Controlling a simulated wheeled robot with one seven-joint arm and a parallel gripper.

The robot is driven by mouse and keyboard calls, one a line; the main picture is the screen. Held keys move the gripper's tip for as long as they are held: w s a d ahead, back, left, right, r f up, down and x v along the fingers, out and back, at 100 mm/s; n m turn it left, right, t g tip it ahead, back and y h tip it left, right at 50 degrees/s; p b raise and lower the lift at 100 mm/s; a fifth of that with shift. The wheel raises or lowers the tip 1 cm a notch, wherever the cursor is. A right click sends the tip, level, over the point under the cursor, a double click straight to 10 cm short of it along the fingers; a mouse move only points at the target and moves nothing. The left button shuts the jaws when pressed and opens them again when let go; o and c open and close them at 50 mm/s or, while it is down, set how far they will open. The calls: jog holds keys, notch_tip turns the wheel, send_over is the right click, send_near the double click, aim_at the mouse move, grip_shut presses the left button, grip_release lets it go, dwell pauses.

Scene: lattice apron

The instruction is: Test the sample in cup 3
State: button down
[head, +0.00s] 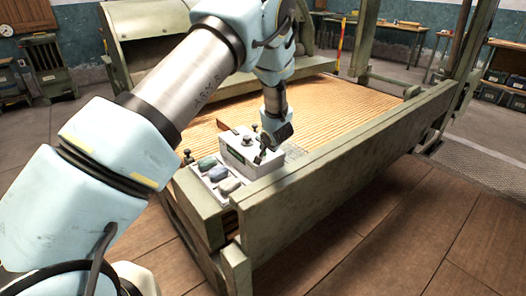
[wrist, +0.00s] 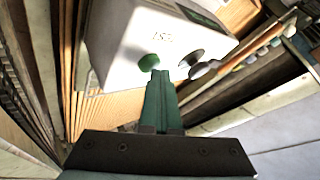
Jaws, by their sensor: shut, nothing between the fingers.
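A white box-shaped device (head: 250,150) stands on the near corner of the slatted bed, with small dark knobs on top. In the wrist view the device (wrist: 125,45) shows dark markings I cannot read for sure, a green button (wrist: 149,62) and a grey round knob (wrist: 200,55). My gripper (wrist: 160,78) is shut and empty, its fingertips close to the green button; I cannot tell if they touch it. In the head view my gripper (head: 262,157) is at the device's right side. A pale tray (head: 212,184) beside it holds lumpy samples; no cup number is readable.
A long green side board (head: 340,155) runs along the right of the slatted bed (head: 345,100). In the wrist view several small round things (wrist: 262,52) line a rail at right.

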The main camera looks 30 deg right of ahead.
jog(key=shift+r, duration=0.1)
jog(key=shift+r+p, duration=0.85)
jog(key=shift+p, duration=0.35)
notch_tip(320, 180, up, 5)
jog(key=p, duration=0.5)
